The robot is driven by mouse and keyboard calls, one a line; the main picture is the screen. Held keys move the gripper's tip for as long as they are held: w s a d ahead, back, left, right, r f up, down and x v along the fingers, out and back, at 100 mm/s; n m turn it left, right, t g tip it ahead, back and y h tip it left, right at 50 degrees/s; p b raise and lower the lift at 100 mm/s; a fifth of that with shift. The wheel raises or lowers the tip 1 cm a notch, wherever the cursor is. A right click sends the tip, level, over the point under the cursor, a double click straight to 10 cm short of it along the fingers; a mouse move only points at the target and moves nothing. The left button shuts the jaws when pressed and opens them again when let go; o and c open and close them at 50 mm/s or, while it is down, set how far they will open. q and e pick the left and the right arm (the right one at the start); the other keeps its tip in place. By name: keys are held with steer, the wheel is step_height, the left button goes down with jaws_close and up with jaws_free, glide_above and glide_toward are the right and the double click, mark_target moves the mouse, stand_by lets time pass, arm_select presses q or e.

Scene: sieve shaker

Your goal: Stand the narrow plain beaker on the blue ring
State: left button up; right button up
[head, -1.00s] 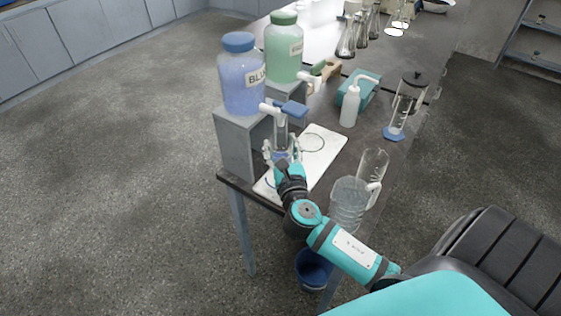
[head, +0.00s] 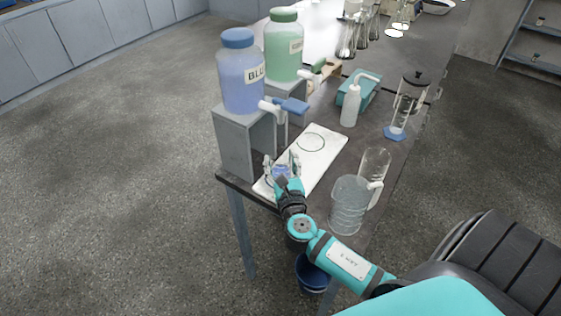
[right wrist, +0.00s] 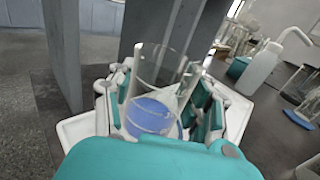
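The narrow plain beaker (right wrist: 160,85) is clear glass with blue liquid in its lower part. My right gripper (head: 282,162) has its fingers on both sides of it, seemingly touching the glass. In the head view the beaker (head: 281,172) is over the near end of the white board (head: 322,160). A dark ring (head: 311,142) shows at the board's far part. Part of another ring (head: 268,181) shows beside my gripper, its colour hard to tell. Whether the beaker's base touches the board is hidden. My left gripper is out of view.
The blue bottle (head: 240,75) with its tap (head: 285,105) stands on a grey stand (head: 235,140) just behind the board. A large beaker (head: 349,205) and a clear glass (head: 374,165) stand right of my arm. The board's middle is free.

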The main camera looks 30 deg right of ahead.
steer(key=o, duration=0.5)
steer(key=shift+c, duration=0.2)
steer(key=shift+r, duration=0.25)
steer(key=b+v, duration=0.1)
steer(key=v, duration=0.9)
steer(key=shift+s+a+f, duration=0.15)
steer(key=shift+s+f, duration=0.05)
steer(key=shift+s, duration=0.1)
steer(key=shift+s+a+r, duration=0.15)
steer(key=shift+s+a, duration=0.1)
steer(key=shift+s, duration=0.4)
